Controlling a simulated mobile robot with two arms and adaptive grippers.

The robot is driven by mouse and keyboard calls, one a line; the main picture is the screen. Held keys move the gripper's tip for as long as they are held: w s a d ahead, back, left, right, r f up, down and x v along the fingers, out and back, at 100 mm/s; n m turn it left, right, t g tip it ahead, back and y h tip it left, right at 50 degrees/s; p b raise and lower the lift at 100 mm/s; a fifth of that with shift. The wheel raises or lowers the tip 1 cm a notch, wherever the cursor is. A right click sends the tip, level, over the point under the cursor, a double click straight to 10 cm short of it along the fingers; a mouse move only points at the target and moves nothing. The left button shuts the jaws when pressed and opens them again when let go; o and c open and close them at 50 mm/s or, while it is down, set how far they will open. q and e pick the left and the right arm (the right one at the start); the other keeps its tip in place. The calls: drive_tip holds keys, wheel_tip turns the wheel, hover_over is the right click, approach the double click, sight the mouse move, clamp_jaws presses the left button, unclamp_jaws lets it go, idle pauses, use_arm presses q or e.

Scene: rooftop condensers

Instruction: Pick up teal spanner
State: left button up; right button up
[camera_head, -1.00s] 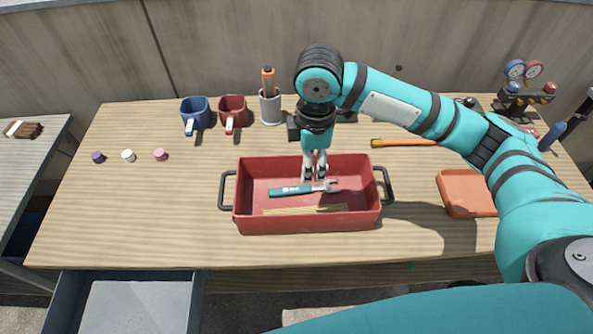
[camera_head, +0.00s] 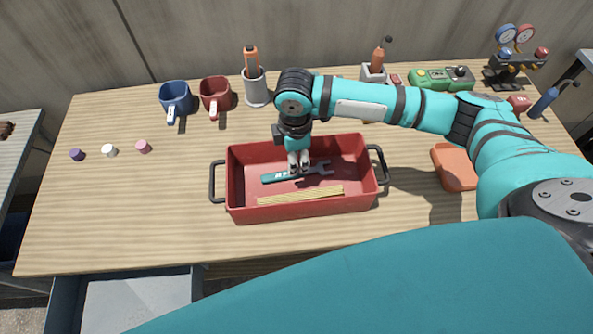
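The teal spanner (camera_head: 280,178) lies in a red tray (camera_head: 300,208) with black side handles. Its teal handle points left and its grey open jaw points right. My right gripper (camera_head: 299,169) reaches down into the tray, with its fingertips at the middle of the spanner and hiding part of it. The two fingers look close together, but I cannot tell whether they are closed on the spanner. The spanner appears to rest on the tray floor. My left gripper is not in view.
Thin yellowish sticks (camera_head: 300,195) lie in the tray in front of the spanner. Behind stand a blue mug (camera_head: 176,98), a red mug (camera_head: 215,93) and a grey holder (camera_head: 255,90). An orange tray (camera_head: 452,168) is at right.

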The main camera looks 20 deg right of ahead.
drive_tip(key=shift+f, duration=0.6)
drive_tip(key=f, duration=0.3)
drive_tip(key=shift+w+a+f, duration=0.15)
drive_tip(key=shift+a+f, duration=0.1)
drive_tip(key=shift+f, duration=0.4)
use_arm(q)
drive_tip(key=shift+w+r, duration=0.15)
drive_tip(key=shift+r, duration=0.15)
use_arm(e)
clamp_jaws()
